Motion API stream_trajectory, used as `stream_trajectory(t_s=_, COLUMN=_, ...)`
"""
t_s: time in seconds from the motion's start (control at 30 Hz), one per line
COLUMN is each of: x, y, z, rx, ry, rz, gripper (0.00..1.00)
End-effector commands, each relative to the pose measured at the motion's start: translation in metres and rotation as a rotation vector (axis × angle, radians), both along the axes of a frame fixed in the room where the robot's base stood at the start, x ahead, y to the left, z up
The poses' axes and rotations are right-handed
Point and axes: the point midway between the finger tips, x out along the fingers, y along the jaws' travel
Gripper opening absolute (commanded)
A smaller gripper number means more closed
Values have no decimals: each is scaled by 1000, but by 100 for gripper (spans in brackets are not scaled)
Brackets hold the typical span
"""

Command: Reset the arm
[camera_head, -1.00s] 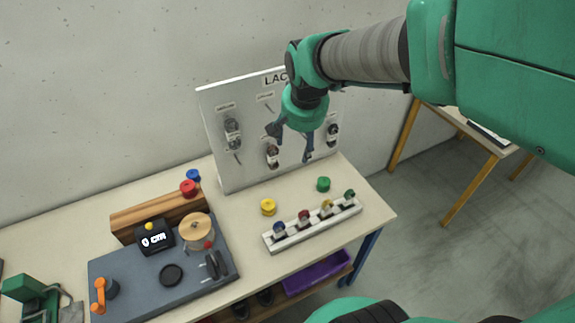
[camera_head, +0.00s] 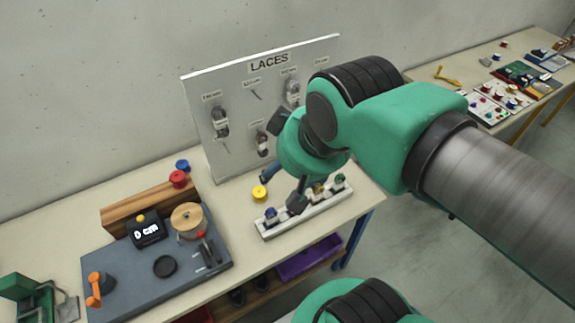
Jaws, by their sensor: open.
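My gripper (camera_head: 284,190) hangs from my green arm in front of the lace board and above the white rack. Its fingers are apart and nothing shows between them. My wrist and arm cover the right part of the white LACES board (camera_head: 200,110). The white rack (camera_head: 270,232) holds several small coloured-topped pieces and stands at the front right of the table, partly behind my gripper.
A yellow spool (camera_head: 259,192) stands left of my gripper. A second table (camera_head: 420,78) is at the back right. A purple bin (camera_head: 308,258) sits below.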

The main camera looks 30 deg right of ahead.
Motion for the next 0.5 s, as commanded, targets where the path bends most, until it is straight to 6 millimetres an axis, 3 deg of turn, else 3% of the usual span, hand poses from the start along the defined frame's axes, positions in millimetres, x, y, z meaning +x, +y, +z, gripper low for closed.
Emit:
stream_trajectory(t_s=0.27, x=0, y=0, z=-1, rx=0, ry=0, rz=-1, gripper=64)
stream_trajectory(t_s=0.5, x=0, y=0, z=-19, rx=1, ry=0, rz=-2, gripper=64)
